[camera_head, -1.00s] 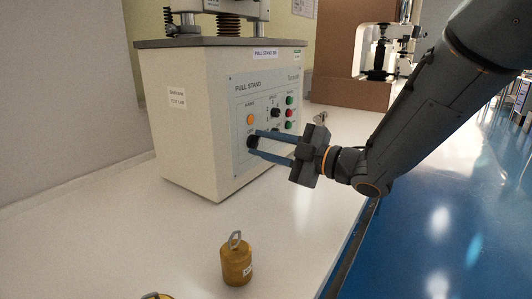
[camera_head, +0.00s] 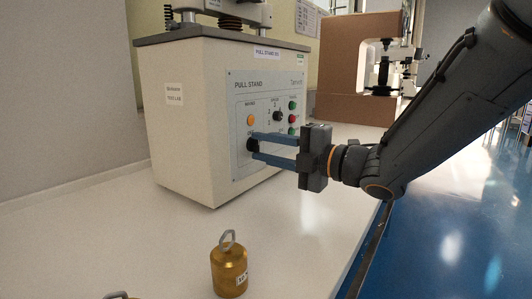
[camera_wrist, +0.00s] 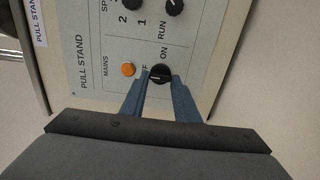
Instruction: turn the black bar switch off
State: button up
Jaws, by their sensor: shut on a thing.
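The black bar switch (camera_head: 252,145) is a round black knob on the front panel of the pull stand (camera_head: 190,120), below the orange mains lamp (camera_head: 251,120). My gripper (camera_head: 253,146) reaches in from the right, its two blue fingers shut on the switch, one above and one below. In the wrist view the switch (camera_wrist: 160,73) sits between the fingertips (camera_wrist: 160,80). "ON" shows beside it; the "OFF" label is partly covered by a finger. The exact angle of the bar is hard to tell.
A brass weight (camera_head: 229,270) stands on the white bench (camera_head: 130,235) in front. A brown machine (camera_head: 340,70) stands behind.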

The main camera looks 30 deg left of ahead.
dwell(0.4)
jog(key=o, duration=1)
jog(key=shift+o, duration=0.2)
jog(key=d, duration=0.8)
jog(key=shift+s+p, duration=0.3)
jog(key=shift+p, duration=0.15)
jog(key=shift+a, duration=0.1)
